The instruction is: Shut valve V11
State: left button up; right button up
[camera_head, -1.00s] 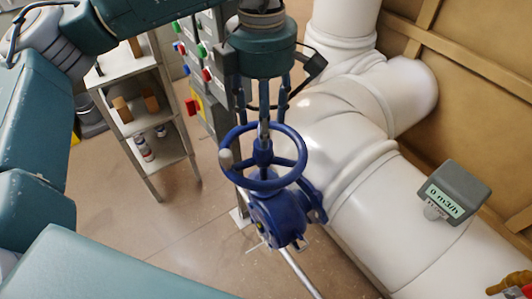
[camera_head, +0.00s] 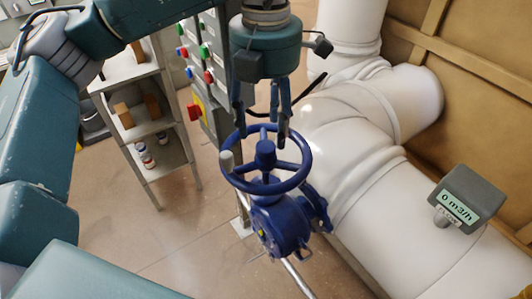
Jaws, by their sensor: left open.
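A blue valve with a round blue handwheel (camera_head: 301,172) stands in the middle, on a blue gearbox body (camera_head: 280,225). My right gripper is not in view.
Thick white pipes (camera_head: 350,185) fill the right side close to the valve. A grey flow meter (camera_head: 467,195) reads 0 m3/h. A panel with coloured buttons (camera_head: 205,75) and a metal shelf (camera_head: 160,168) stand behind to the left. Open floor lies left of the valve.

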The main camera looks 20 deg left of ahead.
aim_at(266, 146)
pick_arm(q)
jog(key=shift+n, duration=0.5)
jog(key=n+b, duration=0.2)
jog(key=n, duration=0.2)
jog(key=shift+f, duration=0.15)
jog(key=n, duration=0.3)
jog(key=shift+b, duration=0.3)
jog(key=shift+r+n, duration=0.2)
jog(key=shift+n, duration=0.3)
jog(key=shift+f, duration=0.1)
notch_tip(266, 146, down, 6)
jog(key=b, duration=0.5)
jog(key=shift+f+b, duration=0.2)
jog(key=shift+b, duration=0.1)
jog(key=shift+f, duration=0.25)
jog(key=shift+s+f, duration=0.15)
jog(key=shift+s, duration=0.05)
